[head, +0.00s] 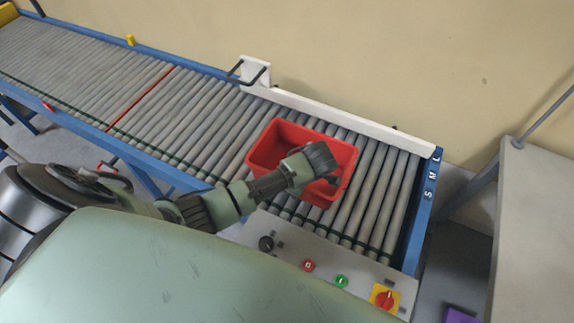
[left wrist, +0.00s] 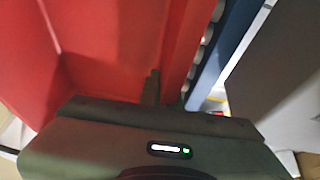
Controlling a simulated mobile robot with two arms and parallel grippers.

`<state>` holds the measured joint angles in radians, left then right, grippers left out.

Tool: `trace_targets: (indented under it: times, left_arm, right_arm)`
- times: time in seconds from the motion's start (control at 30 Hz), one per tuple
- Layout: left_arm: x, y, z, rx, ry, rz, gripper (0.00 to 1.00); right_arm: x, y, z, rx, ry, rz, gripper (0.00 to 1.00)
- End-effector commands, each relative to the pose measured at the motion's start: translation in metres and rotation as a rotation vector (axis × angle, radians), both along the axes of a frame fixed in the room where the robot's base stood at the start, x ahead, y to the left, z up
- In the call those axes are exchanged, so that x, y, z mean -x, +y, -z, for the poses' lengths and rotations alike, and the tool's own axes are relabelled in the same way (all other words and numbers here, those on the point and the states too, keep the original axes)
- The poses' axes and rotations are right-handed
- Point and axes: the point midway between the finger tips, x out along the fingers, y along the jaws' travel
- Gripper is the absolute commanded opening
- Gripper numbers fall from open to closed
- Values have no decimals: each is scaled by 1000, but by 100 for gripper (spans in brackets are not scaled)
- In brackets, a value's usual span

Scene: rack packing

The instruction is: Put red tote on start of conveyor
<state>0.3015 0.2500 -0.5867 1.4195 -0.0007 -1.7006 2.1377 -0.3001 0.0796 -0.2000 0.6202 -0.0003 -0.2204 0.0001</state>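The red tote (head: 272,150) is upright over the rollers near the right end of the conveyor (head: 400,185). It appears to rest on them, and its visible inside looks empty. My left gripper (head: 334,178) reaches across the tote's near side to its right wall. In the left wrist view red walls of the tote (left wrist: 105,50) fill the left and middle. One dark finger of my left gripper (left wrist: 154,88) shows against the red inside, close to the rim. The other finger is hidden, so its grip on the wall is unclear. My right gripper is out of view.
A control panel (head: 325,262) with knobs and buttons sits at the conveyor's near right side. A white guide rail (head: 345,122) runs along the back edge by the wall. A grey table (head: 540,220) stands at the right. The rollers left of the tote are clear.

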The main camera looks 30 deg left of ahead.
Motion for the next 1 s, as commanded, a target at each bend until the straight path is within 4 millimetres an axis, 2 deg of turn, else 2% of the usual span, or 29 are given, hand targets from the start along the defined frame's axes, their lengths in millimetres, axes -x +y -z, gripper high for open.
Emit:
trace_targets:
  times: [0.37, 0.77, 0.8, 0.83, 1.0]
  left_arm:
    - [-1, -1, 40, 1, -2, 0, 0]
    - [-1, -1, 46, 2, -4, -1, 0]
    - [0, 0, 46, 2, -2, 0, 15]
    - [0, 0, 46, 2, -1, 0, 23]
    - [0, 0, 46, 1, -1, 0, 25]
  right_arm:
    - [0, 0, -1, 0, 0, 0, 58]
    - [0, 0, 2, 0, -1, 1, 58]
    - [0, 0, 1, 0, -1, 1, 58]
    - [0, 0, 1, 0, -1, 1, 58]
    - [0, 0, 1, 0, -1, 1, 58]
